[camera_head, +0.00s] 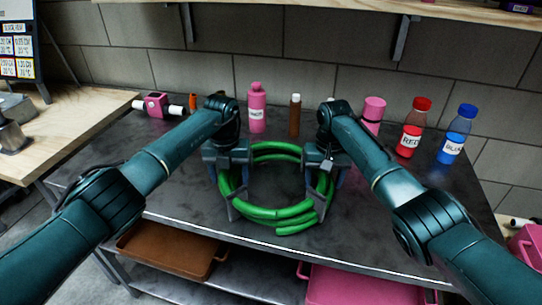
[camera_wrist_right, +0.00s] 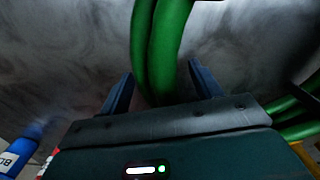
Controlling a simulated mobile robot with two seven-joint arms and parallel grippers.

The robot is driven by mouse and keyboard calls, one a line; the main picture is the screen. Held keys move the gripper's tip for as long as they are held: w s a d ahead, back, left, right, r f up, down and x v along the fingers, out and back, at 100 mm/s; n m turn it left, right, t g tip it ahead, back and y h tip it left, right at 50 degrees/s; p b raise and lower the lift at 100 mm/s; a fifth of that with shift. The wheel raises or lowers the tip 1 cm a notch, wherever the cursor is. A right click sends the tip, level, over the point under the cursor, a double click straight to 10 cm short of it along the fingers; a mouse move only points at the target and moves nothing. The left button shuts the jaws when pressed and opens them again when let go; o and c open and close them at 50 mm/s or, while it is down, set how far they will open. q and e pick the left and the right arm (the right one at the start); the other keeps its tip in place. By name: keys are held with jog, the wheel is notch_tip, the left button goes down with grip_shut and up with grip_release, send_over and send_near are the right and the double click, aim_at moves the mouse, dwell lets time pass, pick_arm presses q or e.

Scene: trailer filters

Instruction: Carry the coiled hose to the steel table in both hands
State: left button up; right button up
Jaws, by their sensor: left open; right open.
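The green coiled hose (camera_head: 284,213) lies as a ring of several loops on the dark steel table (camera_head: 370,235), near its front middle. My left gripper (camera_head: 226,185) is at the left side of the coil, with its open fingers pointing down about the hose. My right gripper (camera_head: 324,180) is at the right side of the coil in the same way. In the right wrist view, strands of the hose (camera_wrist_right: 166,45) run between the open fingers of my right gripper (camera_wrist_right: 162,85), with gaps to both fingers. The left gripper's contact with the hose cannot be told.
Behind the coil stand a pink bottle (camera_head: 257,112), a brown bottle (camera_head: 295,117), a pink cylinder (camera_head: 374,112), a red bottle (camera_head: 412,130) and a blue bottle (camera_head: 456,135). Below the tabletop are a brown tray (camera_head: 170,252) and a pink tray (camera_head: 350,290). A wooden bench (camera_head: 60,125) is at left.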

pick_arm(q)
notch_tip(320, 180, up, 11)
pick_arm(e)
jog(key=shift+r, duration=0.1)
pick_arm(q)
jog(key=shift+r, duration=0.1)
pick_arm(e)
notch_tip(320, 180, up, 12)
jog(key=shift+f, duration=0.1)
dwell(0.3)
pick_arm(q)
notch_tip(320, 180, up, 7)
jog(key=p, duration=0.5)
jog(key=shift+p, duration=0.3)
pick_arm(e)
notch_tip(320, 180, up, 6)
jog(key=shift+f, duration=0.15)
pick_arm(q)
jog(key=shift+r, duration=0.1)
